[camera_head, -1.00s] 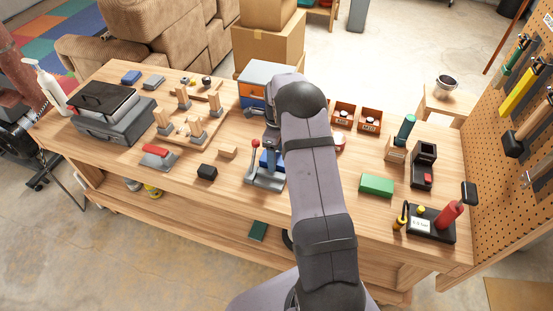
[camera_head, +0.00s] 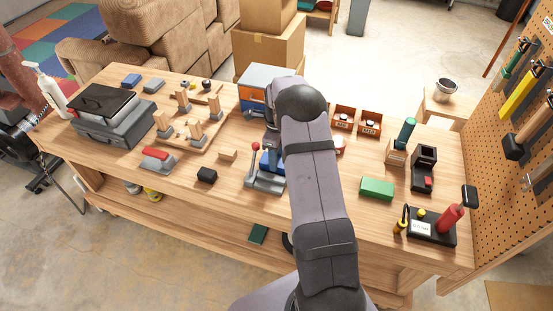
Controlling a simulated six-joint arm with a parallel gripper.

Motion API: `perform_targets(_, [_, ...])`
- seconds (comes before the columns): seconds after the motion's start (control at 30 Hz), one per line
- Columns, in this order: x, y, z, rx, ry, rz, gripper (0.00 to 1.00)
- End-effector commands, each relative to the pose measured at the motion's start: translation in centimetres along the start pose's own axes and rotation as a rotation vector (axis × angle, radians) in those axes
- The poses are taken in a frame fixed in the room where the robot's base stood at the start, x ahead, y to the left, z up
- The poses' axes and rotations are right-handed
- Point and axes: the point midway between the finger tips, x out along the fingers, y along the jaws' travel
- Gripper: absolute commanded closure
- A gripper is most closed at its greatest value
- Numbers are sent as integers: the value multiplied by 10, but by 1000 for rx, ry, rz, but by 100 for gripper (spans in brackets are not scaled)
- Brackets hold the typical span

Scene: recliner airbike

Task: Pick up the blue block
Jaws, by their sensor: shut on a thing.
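A blue block (camera_head: 265,162) shows just left of my arm in the middle of the bench, by the grey device with the red-knobbed lever. My arm hides its right part. My gripper (camera_head: 271,146) points down at the blue block and is shut on it; the fingertips are mostly hidden by the arm. I cannot tell whether the block touches the surface below it. Another small blue block (camera_head: 131,80) lies at the far left of the bench.
The grey lever device (camera_head: 266,184) stands close by the held block. A black block (camera_head: 206,175) and a wooden block (camera_head: 228,155) lie to its left. A green block (camera_head: 377,188) lies right of my arm.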

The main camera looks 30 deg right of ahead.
Motion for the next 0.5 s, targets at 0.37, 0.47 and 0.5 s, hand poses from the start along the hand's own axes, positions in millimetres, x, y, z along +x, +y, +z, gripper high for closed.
perform_targets(0.37, [-29, 8, 1, -2, 0, -1, 82])
perform_targets(0.47, [-29, 19, 1, -2, 0, -1, 82])
perform_targets(0.5, [-29, 24, 0, -2, -1, -1, 82])
